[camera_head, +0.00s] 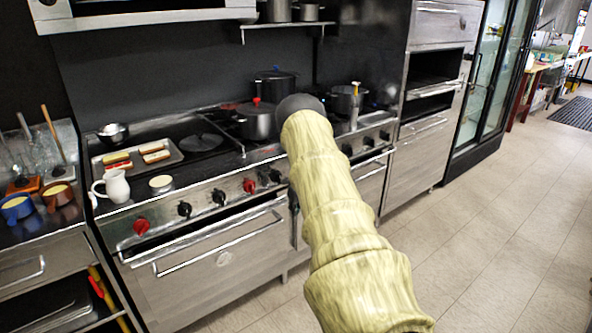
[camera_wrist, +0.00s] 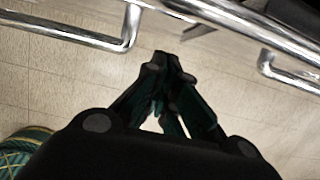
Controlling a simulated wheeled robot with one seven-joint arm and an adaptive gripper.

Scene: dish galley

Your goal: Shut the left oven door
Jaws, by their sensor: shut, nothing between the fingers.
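The left oven door (camera_head: 222,268) is a steel front with a long bar handle (camera_head: 215,245), below the range's red and black knobs. A dark gap shows along its top edge, so it appears slightly ajar. My gripper (camera_wrist: 168,62) is shut and empty in the wrist view, pointing over the floor between two chrome bar handles, one at upper left (camera_wrist: 70,32) and one at right (camera_wrist: 290,72). I cannot tell for sure which handle belongs to which door. In the head view my arm hides most of the gripper, near the left door's right end.
The right oven door (camera_head: 371,182) is partly behind my arm. Pots, a tray of food (camera_head: 135,160) and a white pitcher (camera_head: 114,186) stand on the range top (camera_head: 205,165). A counter with mugs (camera_head: 16,208) is at left. Tiled floor (camera_head: 490,230) is clear at right.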

